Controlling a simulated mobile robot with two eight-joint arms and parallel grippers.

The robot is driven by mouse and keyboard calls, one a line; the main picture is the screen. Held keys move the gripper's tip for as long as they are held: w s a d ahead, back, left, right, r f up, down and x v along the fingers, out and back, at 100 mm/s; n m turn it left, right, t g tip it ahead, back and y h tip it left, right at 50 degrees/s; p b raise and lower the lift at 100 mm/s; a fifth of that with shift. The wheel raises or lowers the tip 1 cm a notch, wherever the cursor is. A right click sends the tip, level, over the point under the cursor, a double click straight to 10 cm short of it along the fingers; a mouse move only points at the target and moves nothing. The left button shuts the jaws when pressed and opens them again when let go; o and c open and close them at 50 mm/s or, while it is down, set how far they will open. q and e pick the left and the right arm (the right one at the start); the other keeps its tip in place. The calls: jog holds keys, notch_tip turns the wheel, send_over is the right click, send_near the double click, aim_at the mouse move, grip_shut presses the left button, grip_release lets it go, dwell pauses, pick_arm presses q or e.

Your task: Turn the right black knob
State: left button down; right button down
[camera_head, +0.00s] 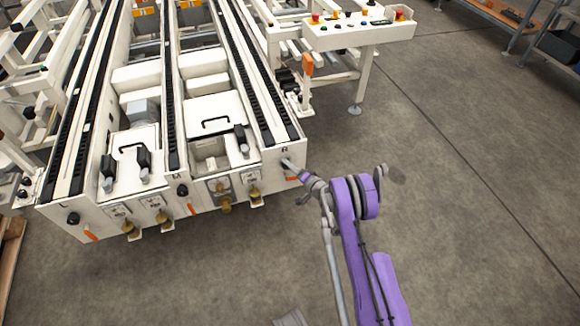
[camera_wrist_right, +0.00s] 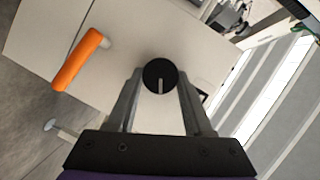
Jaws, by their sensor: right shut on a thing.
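The right black knob (camera_wrist_right: 160,75) is round with a white pointer line and sits on the white front panel of the machine. In the right wrist view its line points down the picture, toward my gripper base. My right gripper (camera_wrist_right: 159,84) has one finger on each side of the knob and is shut on it. In the head view my right gripper (camera_head: 287,164) is at the right end of the machine front and hides the knob. My left gripper is in neither view.
An orange handle (camera_wrist_right: 78,60) sticks out beside the knob. Other black knobs (camera_head: 183,190) (camera_head: 73,218) sit further left on the machine front, with brass fittings (camera_head: 226,205) between. A control desk (camera_head: 358,32) stands behind right. The floor (camera_head: 450,200) on the right is clear.

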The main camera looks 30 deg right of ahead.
jog(key=shift+c, duration=1.5)
grip_release()
jog(key=p+v, duration=0.1)
jog(key=v, duration=0.9)
jog(key=shift+s, duration=0.4)
